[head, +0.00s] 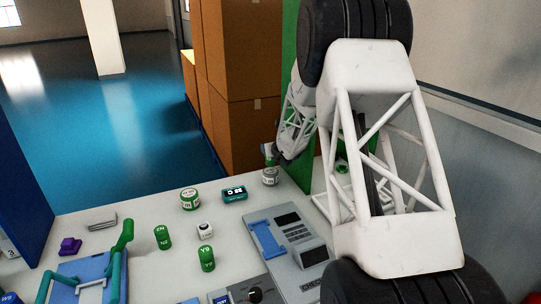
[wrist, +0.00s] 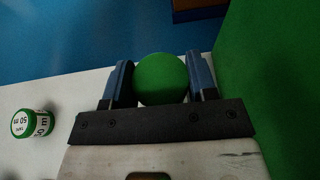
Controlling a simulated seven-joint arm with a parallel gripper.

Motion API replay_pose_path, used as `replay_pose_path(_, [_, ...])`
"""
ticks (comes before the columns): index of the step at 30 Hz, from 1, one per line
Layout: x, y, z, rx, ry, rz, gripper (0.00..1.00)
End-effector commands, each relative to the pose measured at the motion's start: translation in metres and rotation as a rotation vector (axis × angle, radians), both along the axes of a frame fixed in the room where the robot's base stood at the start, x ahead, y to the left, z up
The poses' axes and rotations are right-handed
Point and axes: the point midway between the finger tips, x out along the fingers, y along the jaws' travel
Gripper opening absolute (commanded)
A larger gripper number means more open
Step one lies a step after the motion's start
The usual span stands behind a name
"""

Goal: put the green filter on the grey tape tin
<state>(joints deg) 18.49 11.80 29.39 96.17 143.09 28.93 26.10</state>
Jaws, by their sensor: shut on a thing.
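My gripper (wrist: 160,85) is shut on the green filter (wrist: 161,78), which shows as a smooth round green shape between the two fingers. In the head view my gripper (head: 269,155) is at the far end of the bench, beside the green panel. The grey tape tin (head: 271,177), a short pale tin with a label, stands upright on the bench right below the gripper. In the wrist view the filter and gripper hide this tin. The filter is hard to make out in the head view, so I cannot tell whether it touches the tin.
A green-rimmed tape tin (head: 190,199) stands nearby; it also shows in the wrist view (wrist: 33,123). A teal box (head: 234,194), green cylinders (head: 162,237) and a grey device (head: 288,245) lie closer. The green panel (head: 290,60) rises just right of the gripper.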

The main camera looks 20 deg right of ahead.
Motion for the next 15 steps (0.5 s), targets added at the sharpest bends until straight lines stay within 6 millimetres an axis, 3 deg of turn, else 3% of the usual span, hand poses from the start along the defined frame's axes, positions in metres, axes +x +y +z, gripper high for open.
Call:
replay_pose_path(7, [0.000,0.000,-0.026,0.001,0.003,0.000,0.28])
replay_pose_path(15, [0.000,0.000,-0.032,0.000,0.000,0.000,0.28])
